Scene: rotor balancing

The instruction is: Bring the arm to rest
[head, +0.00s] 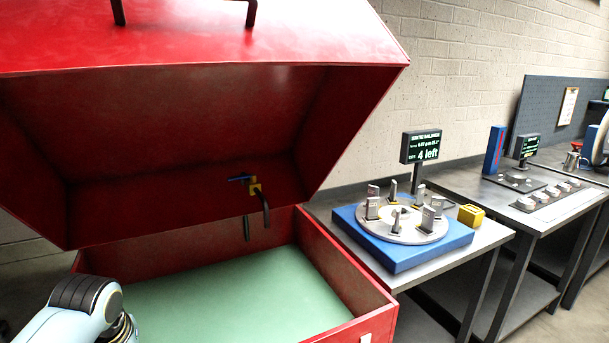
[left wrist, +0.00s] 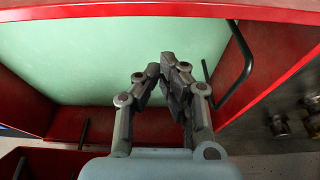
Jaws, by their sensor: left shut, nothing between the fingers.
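My left arm (head: 85,308) comes in at the bottom left of the head view, in front of a big red box (head: 345,272) with its lid (head: 200,110) raised. The hand is outside the head view. In the left wrist view my left gripper (left wrist: 162,72) is shut and empty, its dark fingertips close together against a pale green panel (left wrist: 110,60) framed in red. Whether it touches the panel cannot be told. My right gripper is in neither view.
Right of the box stands a table with a blue rotor balancer (head: 402,258), its screen (head: 424,146) reading "4 left", and a yellow block (head: 471,215). Another workbench (head: 555,212) stands beyond. A black handle (left wrist: 240,70) shows right of my gripper. The box's green floor (head: 235,300) looks bare.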

